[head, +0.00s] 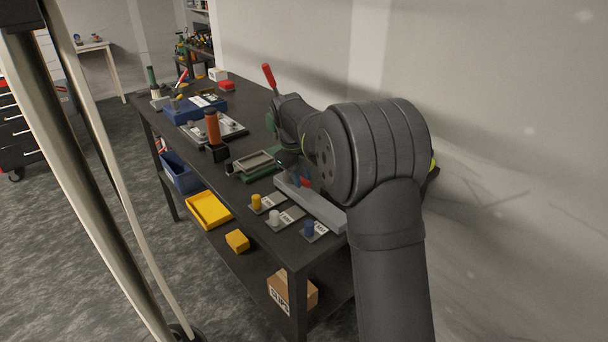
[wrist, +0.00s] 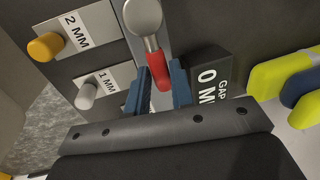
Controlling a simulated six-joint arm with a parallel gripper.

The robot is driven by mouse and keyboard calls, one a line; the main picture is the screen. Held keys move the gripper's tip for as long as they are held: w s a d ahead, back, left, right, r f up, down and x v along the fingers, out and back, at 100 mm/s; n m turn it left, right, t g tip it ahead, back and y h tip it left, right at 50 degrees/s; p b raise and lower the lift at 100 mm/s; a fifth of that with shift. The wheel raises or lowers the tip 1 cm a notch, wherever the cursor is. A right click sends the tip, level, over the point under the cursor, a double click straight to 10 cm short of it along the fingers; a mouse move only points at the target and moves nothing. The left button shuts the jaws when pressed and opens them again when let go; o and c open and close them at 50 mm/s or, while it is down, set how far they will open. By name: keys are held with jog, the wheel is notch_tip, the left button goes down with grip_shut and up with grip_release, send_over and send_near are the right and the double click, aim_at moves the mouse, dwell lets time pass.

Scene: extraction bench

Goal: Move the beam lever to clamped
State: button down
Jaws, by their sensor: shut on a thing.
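I cannot tell from these views which position the lever is in.
A black block marked GAP 0 M (wrist: 212,70) is close right of the fingers. Yellow (head: 256,202), white (head: 274,217) and blue (head: 309,229) knobs on plates line the beam's left. A green-and-grey tray (head: 257,162) lies behind. The wall is close on the right.

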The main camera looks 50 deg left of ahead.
jog(key=shift+s+m, duration=0.15)
jog(key=shift+m, duration=0.15)
jog(key=c, duration=1.3)
grip_release()
jog(key=shift+o, duration=0.2)
jog(key=s+r, duration=0.3)
jog(key=r, duration=1.4)
jog(key=shift+s, duration=0.2)
jog(key=w+f, duration=0.1)
jog(key=f, duration=0.4)
jog(key=w+f, duration=0.1)
jog(key=f, duration=0.5)
jog(key=w+f, duration=0.1)
jog(key=f, duration=0.5)
jog(key=shift+w, duration=0.25)
jog(key=shift+r, duration=0.1)
